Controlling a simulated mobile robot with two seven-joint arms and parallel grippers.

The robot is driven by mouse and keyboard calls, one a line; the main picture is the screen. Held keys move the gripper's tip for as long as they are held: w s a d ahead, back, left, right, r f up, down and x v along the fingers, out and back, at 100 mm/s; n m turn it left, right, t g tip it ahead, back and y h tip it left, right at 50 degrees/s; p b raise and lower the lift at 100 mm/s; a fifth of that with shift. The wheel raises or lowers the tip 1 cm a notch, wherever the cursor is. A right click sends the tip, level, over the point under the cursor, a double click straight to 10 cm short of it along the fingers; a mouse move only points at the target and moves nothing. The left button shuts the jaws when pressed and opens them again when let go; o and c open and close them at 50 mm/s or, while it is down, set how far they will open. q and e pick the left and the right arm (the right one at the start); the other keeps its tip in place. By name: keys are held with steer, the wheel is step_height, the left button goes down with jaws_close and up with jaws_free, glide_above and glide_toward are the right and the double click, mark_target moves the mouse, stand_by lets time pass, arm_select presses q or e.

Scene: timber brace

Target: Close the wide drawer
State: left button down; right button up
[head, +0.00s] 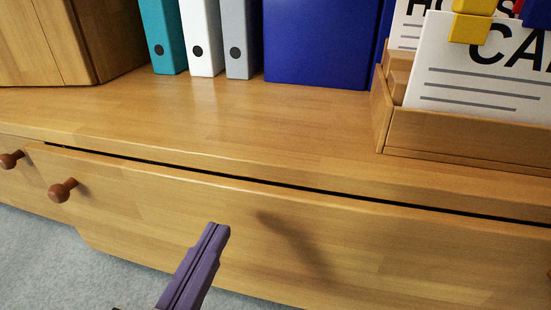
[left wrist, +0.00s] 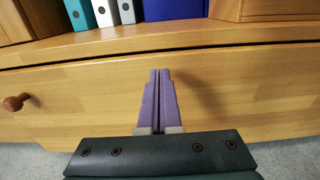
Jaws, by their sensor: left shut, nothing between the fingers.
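The wide drawer (head: 360,240) is a long wooden front below the cabinet top. A dark gap shows along its upper edge, and the front stands out a little from the cabinet. A round brown knob (head: 62,190) sits near its left end; a knob also shows in the left wrist view (left wrist: 16,102). My left gripper (head: 216,230) has purple fingers, shut and empty, in front of the drawer. In the left wrist view its fingertips (left wrist: 159,74) point at the drawer front. I cannot tell whether they touch it. My right gripper is not in view.
On the wooden top (head: 200,120) stand teal, white, grey and blue binders (head: 320,45). A wooden box (head: 460,135) with cards is at the right, and a wooden cabinet (head: 60,45) at the left. Another knob (head: 10,160) shows at far left. Grey carpet (head: 40,250) lies below.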

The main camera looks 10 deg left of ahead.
mark_target(239, 195)
arm_select(q)
steer(key=w+b, duration=0.1)
steer(key=w, duration=0.4)
steer(key=w, duration=0.4)
steer(key=shift+s, duration=0.1)
stand_by(0.3)
steer(key=shift+d, duration=0.1)
